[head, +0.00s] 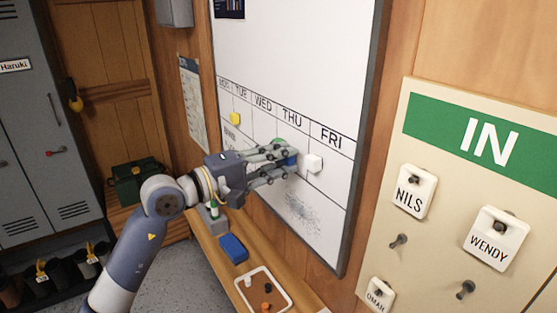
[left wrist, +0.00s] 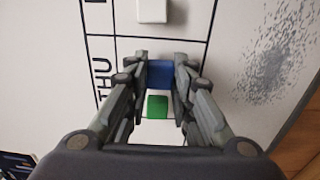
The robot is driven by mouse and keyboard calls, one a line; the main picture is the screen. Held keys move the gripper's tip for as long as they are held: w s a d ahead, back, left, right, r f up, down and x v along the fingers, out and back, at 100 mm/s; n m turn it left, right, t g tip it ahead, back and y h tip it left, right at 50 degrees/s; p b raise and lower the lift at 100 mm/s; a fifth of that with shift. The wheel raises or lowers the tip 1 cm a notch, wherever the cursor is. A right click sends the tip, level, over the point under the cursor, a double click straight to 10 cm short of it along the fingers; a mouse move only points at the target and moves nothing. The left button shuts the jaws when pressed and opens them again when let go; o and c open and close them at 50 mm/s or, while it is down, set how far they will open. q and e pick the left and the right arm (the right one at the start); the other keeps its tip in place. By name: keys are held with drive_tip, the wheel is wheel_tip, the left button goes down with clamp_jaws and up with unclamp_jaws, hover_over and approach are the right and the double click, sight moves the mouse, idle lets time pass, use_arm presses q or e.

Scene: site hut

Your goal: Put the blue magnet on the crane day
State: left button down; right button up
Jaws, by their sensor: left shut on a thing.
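The blue magnet (head: 291,160) is between the fingertips of my left gripper (head: 288,162), at the whiteboard (head: 300,60) in the THU column. In the left wrist view the fingers (left wrist: 160,80) are shut on the blue magnet (left wrist: 160,73), just under the THU header. I cannot tell whether it touches the board. A green magnet (left wrist: 158,106) is close beside it, partly behind the fingers in the head view. A white magnet (head: 313,163) is in the FRI column. A yellow magnet (head: 235,118) is to the left. The small row writing is not readable. My right gripper is out of view.
Below the board, a wooden bench (head: 222,259) holds a blue eraser-like block (head: 233,248) and a white tray (head: 285,286) with small pieces. A grey smudge (head: 302,211) is on the lower board. An IN panel (head: 455,200) with name tags on pegs is at right.

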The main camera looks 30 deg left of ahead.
use_arm(q)
drive_tip(key=shift+w+d, duration=0.25)
drive_tip(key=shift+w, duration=0.45)
idle(0.6)
drive_tip(key=shift+b, duration=0.35)
idle(1.0)
drive_tip(key=shift+b, duration=0.5)
idle(2.1)
drive_tip(key=c, duration=1.3)
unclamp_jaws()
drive_tip(key=shift+d, duration=0.1)
